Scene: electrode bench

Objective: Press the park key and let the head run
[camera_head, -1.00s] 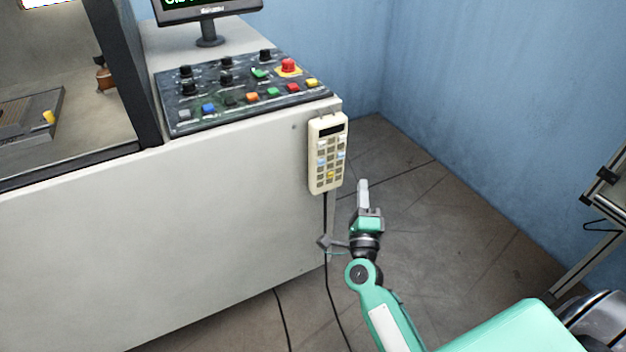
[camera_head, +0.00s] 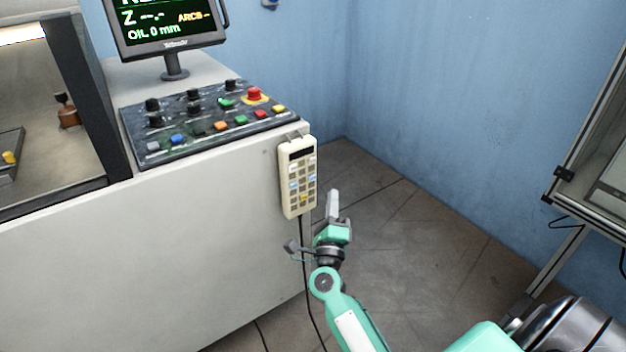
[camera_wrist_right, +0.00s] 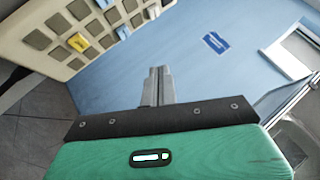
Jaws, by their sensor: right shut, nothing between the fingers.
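A cream handheld keypad (camera_head: 298,177) hangs on the right end of the machine's front, with a dark display at its top. It has rows of grey keys, some pale blue ones and one yellow key (camera_head: 304,197). In the right wrist view the yellow key (camera_wrist_right: 78,42) shows at upper left; key labels are not readable. My right gripper (camera_head: 333,200) is shut and empty, just right of the keypad's lower end, apart from it. Its closed fingers (camera_wrist_right: 158,84) also show in the wrist view. My left gripper is not in view.
A sloped control panel (camera_head: 215,120) with several coloured buttons and a red mushroom button (camera_head: 254,94) tops the machine (camera_head: 205,235). A monitor (camera_head: 168,25) stands behind, reading "Z" and "OIL 0 mm". A cable hangs below the keypad. A framed stand (camera_head: 570,170) is at right.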

